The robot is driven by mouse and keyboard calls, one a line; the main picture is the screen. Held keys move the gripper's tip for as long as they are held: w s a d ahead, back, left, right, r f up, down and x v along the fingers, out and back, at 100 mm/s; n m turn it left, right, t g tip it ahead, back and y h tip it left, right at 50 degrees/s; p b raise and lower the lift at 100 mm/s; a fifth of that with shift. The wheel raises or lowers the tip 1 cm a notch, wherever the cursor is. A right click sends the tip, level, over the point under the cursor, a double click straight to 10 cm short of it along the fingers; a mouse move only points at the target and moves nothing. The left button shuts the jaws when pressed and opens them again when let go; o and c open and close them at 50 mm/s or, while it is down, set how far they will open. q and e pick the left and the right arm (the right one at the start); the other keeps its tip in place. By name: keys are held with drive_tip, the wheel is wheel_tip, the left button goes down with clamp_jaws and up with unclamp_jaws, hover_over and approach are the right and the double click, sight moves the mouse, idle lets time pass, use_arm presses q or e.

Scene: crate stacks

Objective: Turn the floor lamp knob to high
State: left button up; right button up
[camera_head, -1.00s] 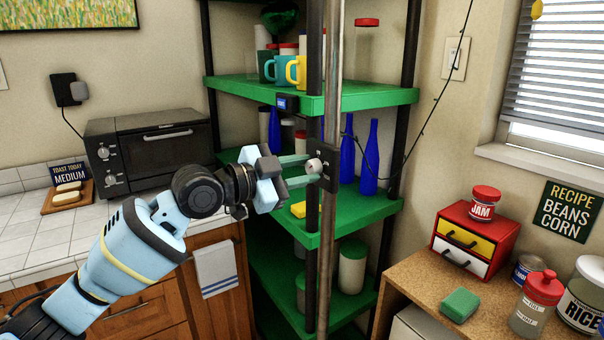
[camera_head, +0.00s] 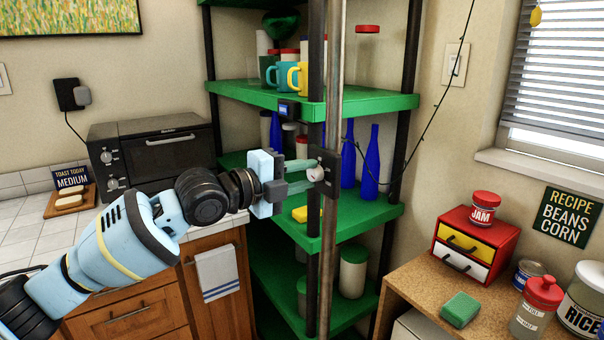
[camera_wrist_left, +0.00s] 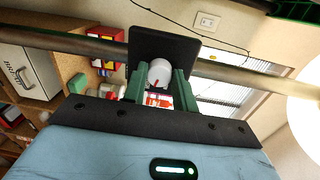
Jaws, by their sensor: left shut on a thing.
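The floor lamp's metal pole (camera_head: 333,80) stands upright in front of the green shelves. A black plate (camera_head: 331,178) on it carries a small pale round knob (camera_head: 315,174). My left gripper (camera_head: 311,172) reaches in from the left with its green fingers on either side of the knob. In the left wrist view, the white knob (camera_wrist_left: 159,72) sits between the fingers (camera_wrist_left: 160,86), which are shut on it, in front of the black plate (camera_wrist_left: 165,42). A red mark shows near its lower edge; I cannot read any setting labels. My right gripper is not in view.
Green corner shelves (camera_head: 365,105) with mugs and blue bottles stand close behind the pole. A toaster oven (camera_head: 150,150) is at left. A wooden table (camera_head: 415,275) with a red drawer box (camera_head: 476,245) is at right. A bright white shape (camera_wrist_left: 305,105) shows at the wrist view's right edge.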

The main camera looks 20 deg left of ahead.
use_arm(q)
drive_tip(key=shift+r+m+p, duration=0.1)
drive_tip(key=shift+m+p, duration=0.3)
drive_tip(key=shift+m, duration=1.1)
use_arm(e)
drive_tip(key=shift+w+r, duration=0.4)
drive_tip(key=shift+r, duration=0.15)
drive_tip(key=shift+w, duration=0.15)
use_arm(q)
drive_tip(key=o, duration=1)
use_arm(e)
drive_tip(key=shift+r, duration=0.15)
use_arm(q)
drive_tip(key=shift+s, duration=0.1)
drive_tip(key=shift+v, duration=3.85)
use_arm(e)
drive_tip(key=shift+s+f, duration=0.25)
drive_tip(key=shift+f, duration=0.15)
use_arm(q)
drive_tip(key=shift+f, duration=0.25)
